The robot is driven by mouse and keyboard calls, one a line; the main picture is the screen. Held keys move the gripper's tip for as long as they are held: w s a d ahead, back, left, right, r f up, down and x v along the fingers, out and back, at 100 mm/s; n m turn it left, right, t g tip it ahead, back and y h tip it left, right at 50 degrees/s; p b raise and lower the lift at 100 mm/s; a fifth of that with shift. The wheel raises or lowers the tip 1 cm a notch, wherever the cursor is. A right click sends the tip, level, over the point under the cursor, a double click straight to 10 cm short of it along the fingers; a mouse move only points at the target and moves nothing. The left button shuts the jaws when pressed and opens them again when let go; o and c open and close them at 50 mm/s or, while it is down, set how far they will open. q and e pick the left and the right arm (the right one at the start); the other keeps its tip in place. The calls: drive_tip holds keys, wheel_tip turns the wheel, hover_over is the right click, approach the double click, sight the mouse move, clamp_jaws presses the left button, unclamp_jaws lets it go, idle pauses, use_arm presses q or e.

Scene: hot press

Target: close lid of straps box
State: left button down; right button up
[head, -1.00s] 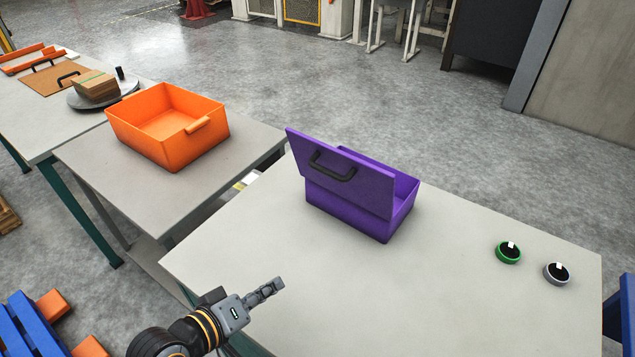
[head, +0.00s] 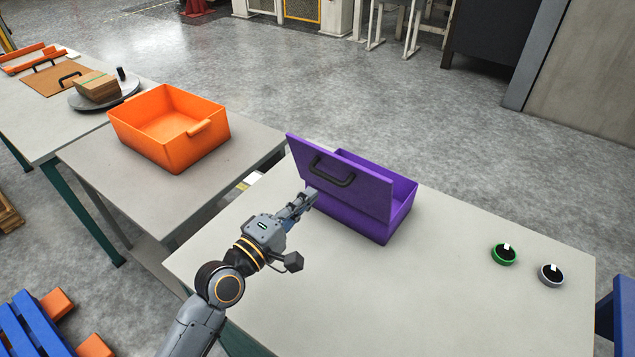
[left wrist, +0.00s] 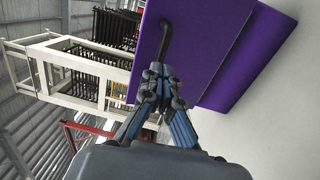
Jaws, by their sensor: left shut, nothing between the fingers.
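The purple straps box (head: 351,218) stands on the near table, open at its far side. Its purple lid (head: 364,189) is raised and tilted, with a black handle (head: 332,170) on the face toward me. My left gripper (head: 312,193) is shut and empty, just left of the lid's lower left part and below the handle. I cannot tell whether it touches. In the left wrist view, the gripper (left wrist: 163,80) points at the lid (left wrist: 190,45), with the handle (left wrist: 160,48) just beyond its fingertips. My right gripper is not in view.
An orange open bin (head: 165,150) stands on the table to the left. Two small round rolls, one green (head: 503,254) and one grey (head: 551,274), lie at the table's right. The table (head: 420,300) is clear in front of the box.

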sight(326, 179)
use_arm(q)
drive_tip(key=shift+x, duration=1.9)
drive_tip(key=shift+p, duration=0.35)
